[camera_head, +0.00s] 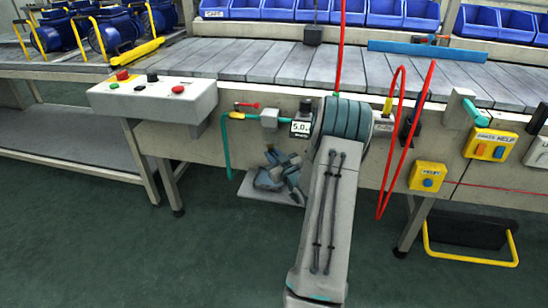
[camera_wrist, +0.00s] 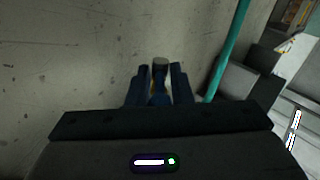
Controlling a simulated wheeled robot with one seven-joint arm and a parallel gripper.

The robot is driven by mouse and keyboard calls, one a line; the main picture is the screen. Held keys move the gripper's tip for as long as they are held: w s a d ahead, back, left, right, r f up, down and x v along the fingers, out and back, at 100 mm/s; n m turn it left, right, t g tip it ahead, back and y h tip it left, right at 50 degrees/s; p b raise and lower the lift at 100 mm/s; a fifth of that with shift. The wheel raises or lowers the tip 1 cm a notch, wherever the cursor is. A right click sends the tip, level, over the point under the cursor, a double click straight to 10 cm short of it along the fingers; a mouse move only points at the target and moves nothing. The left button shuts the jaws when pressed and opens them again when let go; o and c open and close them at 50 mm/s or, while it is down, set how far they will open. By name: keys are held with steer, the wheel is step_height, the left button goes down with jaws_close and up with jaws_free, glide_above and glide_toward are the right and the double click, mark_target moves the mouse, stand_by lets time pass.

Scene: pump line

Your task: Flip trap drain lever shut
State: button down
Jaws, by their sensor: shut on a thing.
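In the wrist view my gripper (camera_wrist: 159,70) has its two dark blue fingers on either side of a small fitting. The fitting has a dark round end, a yellowish part and a blue part between the fingers, which I take for the trap drain lever (camera_wrist: 159,98). The fingers are shut on it; its exact angle is hard to tell. The gauge reading 5.0 (camera_head: 300,128) shows just left of my arm.
A teal hose (camera_wrist: 229,50) runs at the right of the wrist view; it also shows in the head view (camera_head: 228,150) below a red-handled valve (camera_head: 248,105). A grey control box (camera_head: 155,98) is at left. Red hoses (camera_head: 383,190) hang at right.

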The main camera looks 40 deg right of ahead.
steer(key=shift+w+a+m+g+h, duration=0.35)
steer(key=shift+w+m+g+h, duration=0.1)
steer(key=shift+m+g+h, duration=2.35)
steer(key=shift+w+a+m+g+h, duration=0.4)
steer(key=shift+m+g+h, duration=2.2)
steer(key=shift+g, duration=0.95)
steer(key=shift+w+a+m+g+h, duration=0.3)
steer(key=shift+w+m+g+h, duration=0.15)
steer(key=shift+m+g+h, duration=2.3)
steer(key=shift+m+g+y, duration=0.45)
steer(key=shift+m+g, duration=0.1)
steer(key=shift+g, duration=0.05)
steer(key=c, duration=1.3)
jaws_free()
steer(key=shift+c, duration=0.2)
